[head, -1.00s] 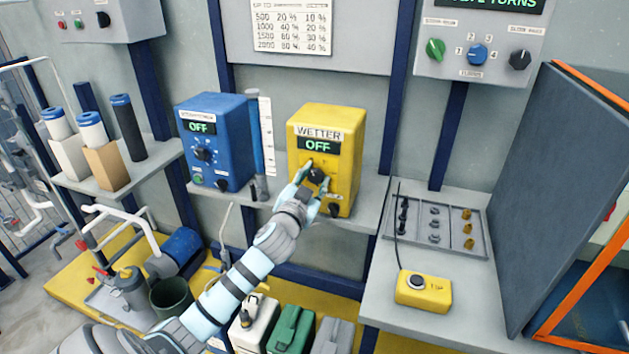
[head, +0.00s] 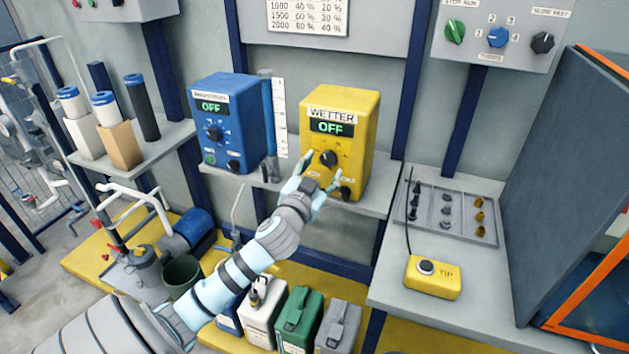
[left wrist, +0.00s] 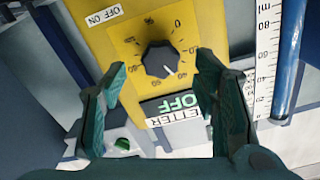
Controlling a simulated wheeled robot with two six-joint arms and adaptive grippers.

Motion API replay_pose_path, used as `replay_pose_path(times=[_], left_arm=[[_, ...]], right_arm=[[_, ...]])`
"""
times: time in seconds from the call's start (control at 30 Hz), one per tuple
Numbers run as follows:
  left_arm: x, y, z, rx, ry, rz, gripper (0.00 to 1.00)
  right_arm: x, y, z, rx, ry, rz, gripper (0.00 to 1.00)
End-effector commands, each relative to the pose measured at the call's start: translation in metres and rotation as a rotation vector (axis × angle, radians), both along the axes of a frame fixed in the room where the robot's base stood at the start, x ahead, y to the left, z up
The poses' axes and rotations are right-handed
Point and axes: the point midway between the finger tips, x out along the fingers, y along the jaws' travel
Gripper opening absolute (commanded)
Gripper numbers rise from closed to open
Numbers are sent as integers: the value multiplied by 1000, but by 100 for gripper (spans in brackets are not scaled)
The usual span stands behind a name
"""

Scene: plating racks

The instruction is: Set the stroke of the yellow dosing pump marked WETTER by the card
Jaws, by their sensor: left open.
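The yellow dosing pump marked WETTER (head: 356,150) stands on a wall shelf, its display reading OFF. Its black stroke knob (head: 328,158) also shows in the left wrist view (left wrist: 160,60), upside down, with its white pointer near 40. My left gripper (head: 319,180) is open in front of the pump's lower face. In the left wrist view its fingers (left wrist: 163,76) lie either side of the knob, apart from it. A small switch (head: 345,192) sits low on the pump. The card (head: 306,14) on the wall is cut off at the top. My right gripper is out of view.
A grey bench at right holds a parts tray (head: 465,230) and a yellow button box (head: 433,278). Several jerrycans (head: 297,320) stand below.

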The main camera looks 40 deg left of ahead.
Motion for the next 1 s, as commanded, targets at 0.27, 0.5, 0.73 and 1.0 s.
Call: replay_pose_path(times=[0.27,0.5,0.73,1.0], left_arm=[[-67,-24,-1,0,3,-1,55],[-79,-28,0,-1,0,0,55],[-79,-27,0,-1,0,0,55],[-75,-34,0,81,23,-36,55]], right_arm=[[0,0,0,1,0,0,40],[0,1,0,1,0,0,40],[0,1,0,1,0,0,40],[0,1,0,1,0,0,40]])
